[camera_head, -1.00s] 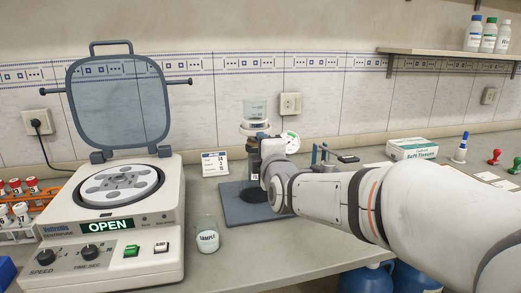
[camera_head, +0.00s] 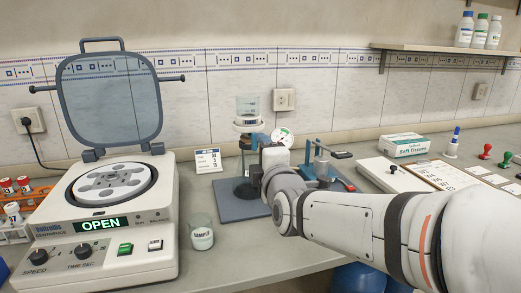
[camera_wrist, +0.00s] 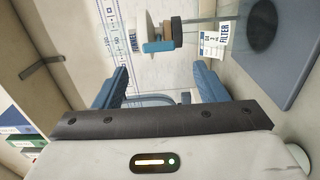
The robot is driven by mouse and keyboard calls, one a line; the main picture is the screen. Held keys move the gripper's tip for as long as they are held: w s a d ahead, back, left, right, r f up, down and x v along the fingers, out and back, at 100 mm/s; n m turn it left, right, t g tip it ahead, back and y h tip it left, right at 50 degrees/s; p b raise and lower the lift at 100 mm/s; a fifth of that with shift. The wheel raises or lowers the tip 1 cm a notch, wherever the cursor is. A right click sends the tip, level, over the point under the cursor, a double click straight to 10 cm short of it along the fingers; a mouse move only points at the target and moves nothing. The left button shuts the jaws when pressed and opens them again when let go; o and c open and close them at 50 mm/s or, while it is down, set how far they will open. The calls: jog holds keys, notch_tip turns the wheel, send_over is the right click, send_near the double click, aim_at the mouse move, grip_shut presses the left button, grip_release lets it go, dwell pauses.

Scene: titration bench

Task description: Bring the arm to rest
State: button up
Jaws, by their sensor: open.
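My arm reaches in from the right in the head view. My gripper is mostly hidden there behind its own wrist, beside the filter stand. In the wrist view my gripper (camera_wrist: 160,84) shows two blue fingers spread wide apart with nothing held between them. The filter stand, with a clear graduated funnel (camera_head: 248,107) on top and a round gauge (camera_head: 282,136) beside it, stands on a dark grey mat (camera_head: 240,206). A card marked FILTER (camera_wrist: 219,42) shows in the wrist view, just past the fingers.
A centrifuge (camera_head: 110,215) with its lid up and display reading OPEN stands at left. A beaker labelled SAMPLE (camera_head: 201,236) stands between it and the mat. Tissues (camera_head: 405,145), stamps and papers lie at right. A shelf (camera_head: 440,46) with bottles hangs at upper right.

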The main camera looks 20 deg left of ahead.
jog(key=shift+v, duration=0.75)
jog(key=s+d+f+m+g+h+p, duration=0.1)
jog(key=s+d+m+g+h+p, duration=0.15)
jog(key=d+m+p, duration=0.5)
jog(key=s+d+f+m+g+h+p, duration=0.1)
jog(key=s+d+m+g+h+p, duration=0.25)
jog(key=d, duration=0.75)
jog(key=s+d+f+m+g+h+p, duration=0.1)
jog(key=s+d+m+g+h+p, duration=0.2)
jog(key=s+d+m, duration=0.9)
jog(key=s+m+g+p, duration=0.1)
jog(key=g+p, duration=0.2)
jog(key=shift+g+h, duration=0.3)
jog(key=shift+s+d+f, duration=0.1)
